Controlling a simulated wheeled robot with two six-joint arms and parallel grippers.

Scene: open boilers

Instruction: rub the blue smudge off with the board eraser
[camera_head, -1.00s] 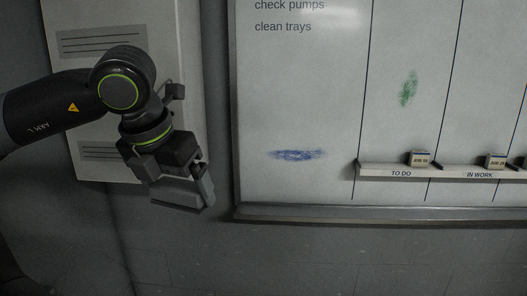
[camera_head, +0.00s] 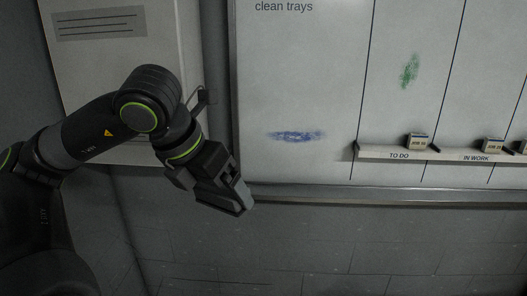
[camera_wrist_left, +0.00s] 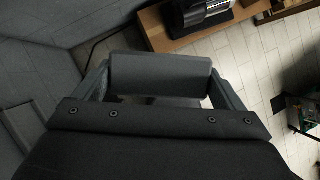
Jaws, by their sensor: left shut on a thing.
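The blue smudge (camera_head: 296,136) is a flat, wide scribble low on the left part of the whiteboard (camera_head: 300,80). My left gripper (camera_head: 236,195) is at the board's lower left corner, left of and below the smudge and apart from it. It is shut on a grey block, which I take to be the board eraser (camera_wrist_left: 160,80); in the left wrist view the block spans between the two fingers. In the head view the eraser is mostly hidden by the gripper. My right gripper is not in view.
A green smudge (camera_head: 409,71) is higher on the board to the right. Small ledges (camera_head: 395,154) labelled TO DO and IN WORK carry small blocks (camera_head: 418,141). A metal rail (camera_head: 350,195) runs along the board's bottom. A pale cabinet (camera_head: 110,60) hangs at the left.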

